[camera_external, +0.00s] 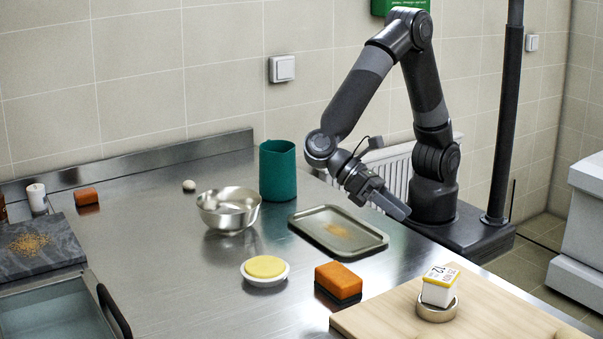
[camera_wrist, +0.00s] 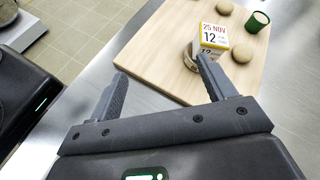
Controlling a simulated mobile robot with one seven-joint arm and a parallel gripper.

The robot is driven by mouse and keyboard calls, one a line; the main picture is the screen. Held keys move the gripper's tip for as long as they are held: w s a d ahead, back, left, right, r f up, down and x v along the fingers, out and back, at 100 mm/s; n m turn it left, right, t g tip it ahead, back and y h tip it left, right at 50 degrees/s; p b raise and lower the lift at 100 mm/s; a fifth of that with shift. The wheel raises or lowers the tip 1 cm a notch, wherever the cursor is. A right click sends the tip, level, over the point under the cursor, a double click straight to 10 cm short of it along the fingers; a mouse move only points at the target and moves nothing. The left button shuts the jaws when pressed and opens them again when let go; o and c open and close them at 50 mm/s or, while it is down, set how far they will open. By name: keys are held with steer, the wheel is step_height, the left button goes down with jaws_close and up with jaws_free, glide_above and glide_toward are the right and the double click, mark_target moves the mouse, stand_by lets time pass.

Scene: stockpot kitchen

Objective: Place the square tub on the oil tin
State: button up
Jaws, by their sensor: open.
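The square tub (camera_external: 438,292) is white with a yellow-edged, date-printed label. It rests on a low round metal tin (camera_external: 437,311) on the wooden board; this looks like the oil tin, though no marking on it is readable. The tub (camera_wrist: 211,36) and part of the tin (camera_wrist: 189,60) also show in the wrist view, beyond my right-hand finger. My gripper (camera_external: 397,208) is open and empty, above the counter's right edge and apart from the tub. In the wrist view its two fingers (camera_wrist: 160,72) stand wide apart with nothing between them.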

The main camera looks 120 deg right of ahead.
steer(key=s+d+r+n+t+h, duration=0.2)
steer(key=s+d, duration=0.3)
steer(key=d, duration=0.3)
steer(key=s+d+r+n+t+h, duration=0.2)
steer(key=s+d+t+h, duration=0.3)
steer(key=d, duration=0.4)
steer(key=s+d+r+n+t+h, duration=0.2)
steer(key=s+d+n+t+h, duration=0.2)
steer(key=d, duration=0.5)
steer(key=s, duration=0.2)
steer(key=shift+s+r+n, duration=0.3)
steer(key=shift+r, duration=0.05)
